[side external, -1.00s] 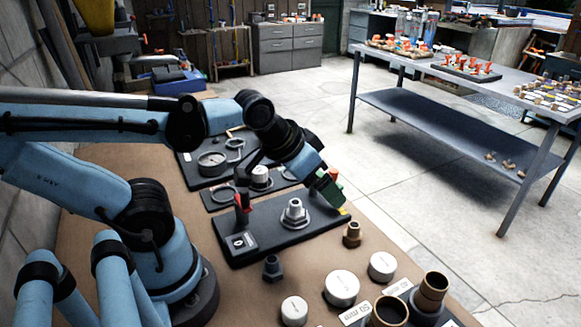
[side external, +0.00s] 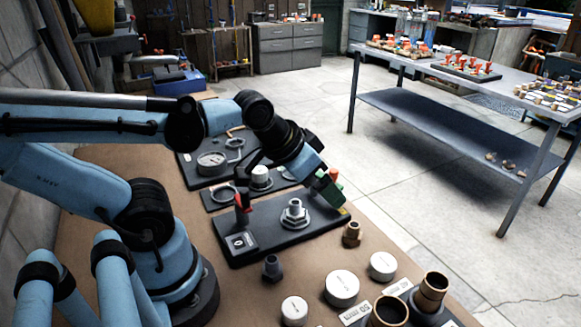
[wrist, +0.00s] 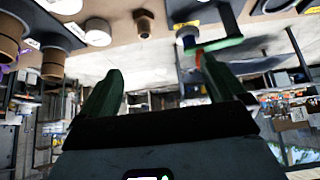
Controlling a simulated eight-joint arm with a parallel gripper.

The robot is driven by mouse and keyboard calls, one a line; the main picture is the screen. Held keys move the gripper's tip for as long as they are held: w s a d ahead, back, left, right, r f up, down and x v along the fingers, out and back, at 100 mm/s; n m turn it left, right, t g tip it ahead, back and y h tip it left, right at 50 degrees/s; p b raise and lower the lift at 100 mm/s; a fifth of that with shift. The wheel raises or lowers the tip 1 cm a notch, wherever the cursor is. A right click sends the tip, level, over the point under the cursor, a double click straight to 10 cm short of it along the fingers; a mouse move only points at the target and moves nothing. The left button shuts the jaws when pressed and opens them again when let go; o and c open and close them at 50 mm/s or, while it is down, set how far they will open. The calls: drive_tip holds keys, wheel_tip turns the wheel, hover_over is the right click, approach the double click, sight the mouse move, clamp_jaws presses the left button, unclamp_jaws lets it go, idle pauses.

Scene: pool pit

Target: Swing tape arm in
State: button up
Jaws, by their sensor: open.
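A green bar (wrist: 218,44) with an orange-red peg (wrist: 201,57) shows in the wrist view, above the right finger; it looks like the tape arm. A red bit (side external: 334,173) shows beside the green fingers in the side view. My gripper (wrist: 160,85) is open, with nothing visible between its dark green fingers. In the side view my gripper (side external: 328,187) hangs by the right end of the black board (side external: 280,238). The peg is close to the right fingertip; I cannot tell whether they touch. The bar's mount is partly hidden.
A steel fitting (side external: 294,214) and a red-topped lever (side external: 242,202) stand on the black board. A brass fitting (side external: 352,234), white caps (side external: 342,288) and brown pipes (side external: 432,290) stand nearer the camera. A gauge (side external: 211,162) lies behind.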

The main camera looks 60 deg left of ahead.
drive_tip(key=shift+w+r, duration=0.1)
drive_tip(key=shift+w, duration=0.05)
drive_tip(key=c, duration=0.4)
drive_tip(key=w+r, duration=0.1)
drive_tip(key=w+a+r+g, duration=0.1)
drive_tip(key=w+r, duration=0.1)
drive_tip(key=w+r+n+g, duration=0.1)
drive_tip(key=shift+w+a+r, duration=0.15)
drive_tip(key=shift+w+a, duration=0.05)
drive_tip(key=shift+a, duration=0.1)
drive_tip(key=c, duration=1.3)
drive_tip(key=w, duration=0.1)
drive_tip(key=w+a+r+g, duration=0.1)
drive_tip(key=w+g, duration=0.1)
drive_tip(key=shift+w+a+r+n, duration=0.2)
drive_tip(key=shift+r+n, duration=0.1)
drive_tip(key=shift+r, duration=0.1)
clamp_jaws()
drive_tip(key=w+a+f+n+g+h, duration=0.1)
drive_tip(key=w+a+f+n+g, duration=0.1)
drive_tip(key=w+a+g, duration=0.4)
drive_tip(key=shift+w+a, duration=0.3)
drive_tip(key=shift+w, duration=1.5)
